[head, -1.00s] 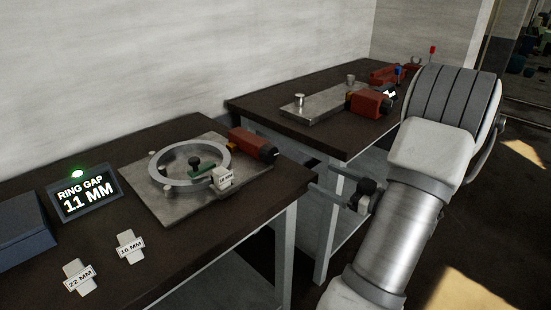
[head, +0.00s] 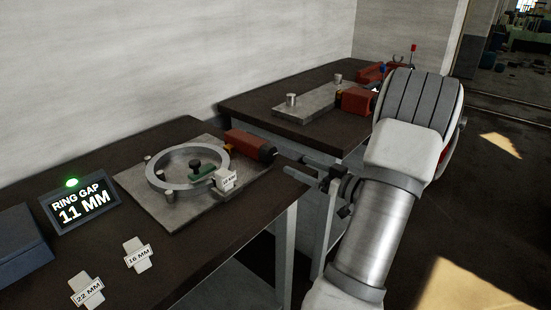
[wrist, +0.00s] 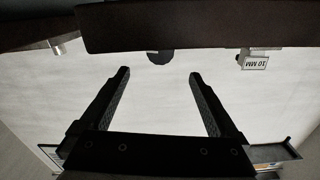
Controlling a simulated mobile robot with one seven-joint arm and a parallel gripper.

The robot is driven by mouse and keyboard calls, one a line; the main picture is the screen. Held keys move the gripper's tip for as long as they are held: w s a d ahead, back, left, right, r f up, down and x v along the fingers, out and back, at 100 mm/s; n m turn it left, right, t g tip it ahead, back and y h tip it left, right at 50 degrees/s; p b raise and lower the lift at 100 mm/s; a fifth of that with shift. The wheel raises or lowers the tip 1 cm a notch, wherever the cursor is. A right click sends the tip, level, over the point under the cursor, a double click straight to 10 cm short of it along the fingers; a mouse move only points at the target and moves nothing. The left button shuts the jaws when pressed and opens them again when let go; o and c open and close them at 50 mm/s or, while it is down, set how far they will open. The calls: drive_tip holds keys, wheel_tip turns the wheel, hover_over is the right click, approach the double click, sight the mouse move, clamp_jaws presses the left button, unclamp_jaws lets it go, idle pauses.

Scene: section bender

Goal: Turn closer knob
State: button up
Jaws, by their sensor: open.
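The closer knob (head: 268,154) is a dark round end on the red cylinder (head: 245,143) at the right of the near fixture. It faces my gripper. My gripper (head: 289,166) is open and empty just right of the knob, its fingers pointing at it beyond the table edge. In the wrist view, which is upside down, the dark knob (wrist: 160,57) shows between and just beyond the open fingertips (wrist: 160,73), with a gap. A grey ring (head: 155,180) sits on the fixture plate (head: 180,217). The display (head: 82,205) reads "RING GAP 11 MM" with a green light.
A white tag (head: 225,180) stands by the ring; it reads 10 MM in the wrist view. Loose 16 MM (head: 138,256) and 22 MM (head: 87,290) tags lie nearby. A second table (head: 240,105) behind holds a similar red device (head: 357,101). The near table's edge lies close below the fingers.

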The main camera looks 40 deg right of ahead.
sight(272, 154)
drive_tip(key=w, duration=0.3)
drive_tip(key=w+b, duration=0.1)
drive_tip(key=w, duration=0.5)
drive_tip(key=shift+w+a+b, duration=0.2)
drive_tip(key=shift+a+b, duration=0.15)
drive_tip(key=shift+a, duration=0.05)
drive_tip(key=c, duration=1.4)
drive_tip(key=shift+n, duration=0.3)
drive_tip(key=n+b, duration=0.2)
drive_tip(key=n, duration=0.1)
drive_tip(key=shift+a+f, duration=0.1)
drive_tip(key=shift+n+b, duration=0.85)
drive_tip(key=shift+n, duration=0.35)
